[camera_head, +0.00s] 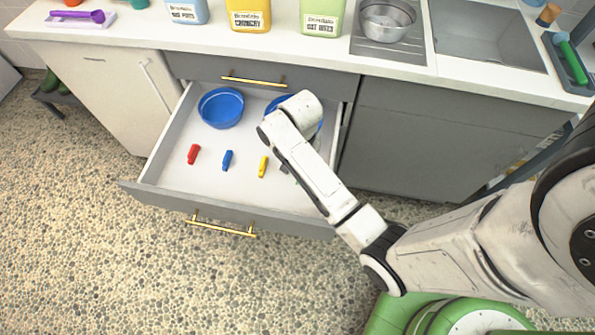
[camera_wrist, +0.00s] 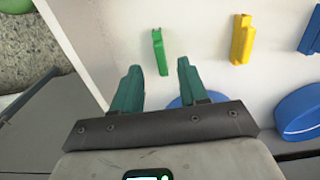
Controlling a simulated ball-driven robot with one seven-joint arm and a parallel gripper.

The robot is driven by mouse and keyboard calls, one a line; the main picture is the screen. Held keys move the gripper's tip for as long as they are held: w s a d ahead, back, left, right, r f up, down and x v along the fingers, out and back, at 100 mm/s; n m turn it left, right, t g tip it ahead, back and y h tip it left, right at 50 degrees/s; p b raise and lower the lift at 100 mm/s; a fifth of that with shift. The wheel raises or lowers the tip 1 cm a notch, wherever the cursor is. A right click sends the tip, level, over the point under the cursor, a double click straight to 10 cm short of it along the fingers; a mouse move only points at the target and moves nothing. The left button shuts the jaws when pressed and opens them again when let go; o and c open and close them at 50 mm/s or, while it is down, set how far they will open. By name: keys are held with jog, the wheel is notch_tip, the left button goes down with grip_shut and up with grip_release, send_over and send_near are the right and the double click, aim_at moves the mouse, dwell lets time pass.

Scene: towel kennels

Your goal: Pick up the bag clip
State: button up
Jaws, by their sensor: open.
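Several bag clips lie in a row on the white floor of an open drawer: a red clip (camera_head: 193,154), a blue clip (camera_head: 227,160) and a yellow clip (camera_head: 263,166). In the wrist view a green clip (camera_wrist: 159,52) lies just beyond and partly between my fingertips, with the yellow clip (camera_wrist: 242,40) and the blue clip (camera_wrist: 312,33) to its right. My gripper (camera_wrist: 158,72) is open and empty, its two teal fingers apart. In the head view my arm hides most of the gripper and the green clip. Contact with the green clip cannot be told.
The drawer (camera_head: 170,196) also holds a blue bowl (camera_head: 221,108) at its back left and a second blue bowl (camera_head: 275,104) partly behind my arm. The drawer's side wall (camera_wrist: 75,50) runs close left of my fingers. The counter (camera_head: 310,52) overhangs behind, carrying containers and a sink.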

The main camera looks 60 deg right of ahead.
jog(key=shift+f+b, duration=0.35)
jog(key=shift+f, duration=2.4)
grip_shut()
